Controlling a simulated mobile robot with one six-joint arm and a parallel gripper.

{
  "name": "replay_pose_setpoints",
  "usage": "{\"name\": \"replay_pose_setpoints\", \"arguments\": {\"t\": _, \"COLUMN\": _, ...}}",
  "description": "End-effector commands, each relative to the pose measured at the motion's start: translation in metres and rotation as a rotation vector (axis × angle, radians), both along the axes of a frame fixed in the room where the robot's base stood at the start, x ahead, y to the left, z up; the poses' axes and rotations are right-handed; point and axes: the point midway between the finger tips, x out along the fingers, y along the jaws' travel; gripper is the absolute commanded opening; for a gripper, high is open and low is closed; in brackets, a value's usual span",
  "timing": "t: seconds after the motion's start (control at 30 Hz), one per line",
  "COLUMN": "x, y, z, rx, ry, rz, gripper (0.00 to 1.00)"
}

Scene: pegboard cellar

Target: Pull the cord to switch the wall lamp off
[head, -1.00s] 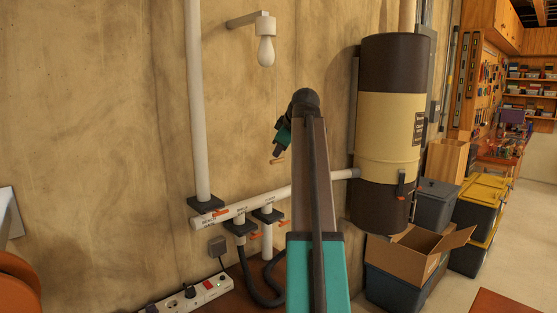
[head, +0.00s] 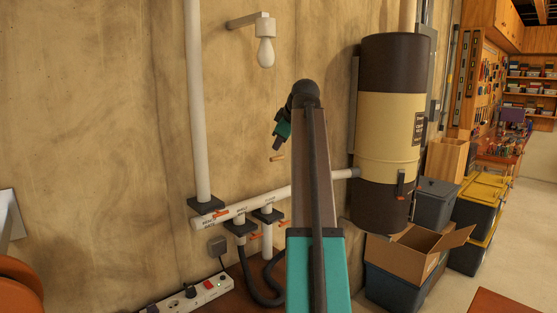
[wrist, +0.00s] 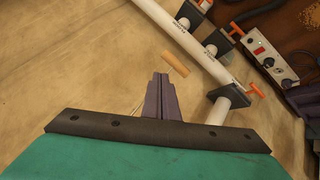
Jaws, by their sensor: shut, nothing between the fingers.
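The white wall lamp (head: 264,48) sticks out from the wall on a bracket, with its bulb hanging down; I cannot tell surely whether it is lit. A small wooden cord handle (head: 278,157) shows below my gripper (head: 277,147) in the head view. In the wrist view the handle (wrist: 175,64) lies just beyond the fingertips, slightly to the right, tilted and apart from them. My gripper (wrist: 161,77) is shut and empty. The cord itself is too thin to make out clearly; a faint line shows left of the fingers in the wrist view.
White pipes (head: 196,110) with red-handled valves run on the wall below and left. A power strip (head: 192,296) lies at the bottom. A tall brown and cream tank (head: 388,125) stands to the right, with boxes below it. The wall around the lamp is clear.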

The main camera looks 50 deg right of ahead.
Motion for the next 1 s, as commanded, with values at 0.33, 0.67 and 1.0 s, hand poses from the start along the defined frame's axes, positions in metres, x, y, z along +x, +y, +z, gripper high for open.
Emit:
{"name": "replay_pose_setpoints", "arguments": {"t": 0.33, "x": 0.0, "y": 0.0, "z": 0.004, "rx": 0.0, "ry": 0.0, "rz": 0.0, "gripper": 0.0}}
{"name": "replay_pose_setpoints", "arguments": {"t": 0.67, "x": 0.0, "y": 0.0, "z": 0.025, "rx": 0.0, "ry": 0.0, "rz": 0.0, "gripper": 0.0}}
{"name": "replay_pose_setpoints", "arguments": {"t": 1.0, "x": 0.0, "y": 0.0, "z": 0.047, "rx": 0.0, "ry": 0.0, "rz": 0.0, "gripper": 0.0}}
